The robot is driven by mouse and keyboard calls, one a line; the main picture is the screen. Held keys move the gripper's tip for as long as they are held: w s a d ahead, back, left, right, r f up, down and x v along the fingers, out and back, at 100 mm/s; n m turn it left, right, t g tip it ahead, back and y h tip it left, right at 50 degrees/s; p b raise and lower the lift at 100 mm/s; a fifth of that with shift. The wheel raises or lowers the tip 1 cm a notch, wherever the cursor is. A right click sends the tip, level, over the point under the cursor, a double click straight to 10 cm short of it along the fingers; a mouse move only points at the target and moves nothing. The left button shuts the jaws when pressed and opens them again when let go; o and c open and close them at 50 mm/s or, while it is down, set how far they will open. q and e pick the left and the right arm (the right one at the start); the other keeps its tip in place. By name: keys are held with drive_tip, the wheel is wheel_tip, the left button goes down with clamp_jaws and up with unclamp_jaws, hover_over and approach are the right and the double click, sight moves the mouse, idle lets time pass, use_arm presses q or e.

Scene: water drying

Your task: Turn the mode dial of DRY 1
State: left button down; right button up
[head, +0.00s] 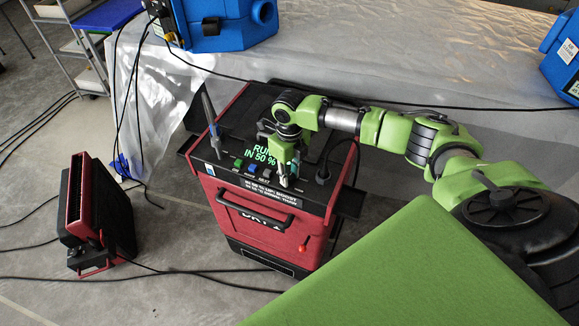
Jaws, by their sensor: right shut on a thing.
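The dryer marked DRY 1 (250,238) is a red and black cabinet in the middle of the head view. My left gripper is not in view.
A red and black unit (100,215) stands on the floor at left. Blue machines (225,22) are at the back, with translucent sheeting (330,80) behind the dryer. Black cables (190,277) cross the floor. A plug (322,175) sits at the panel's right edge.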

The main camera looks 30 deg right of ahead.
sight(290, 176)
idle(0.4)
drive_tip(key=o, duration=1.1)
wheel_tip(290, 176, up, 12)
idle(0.4)
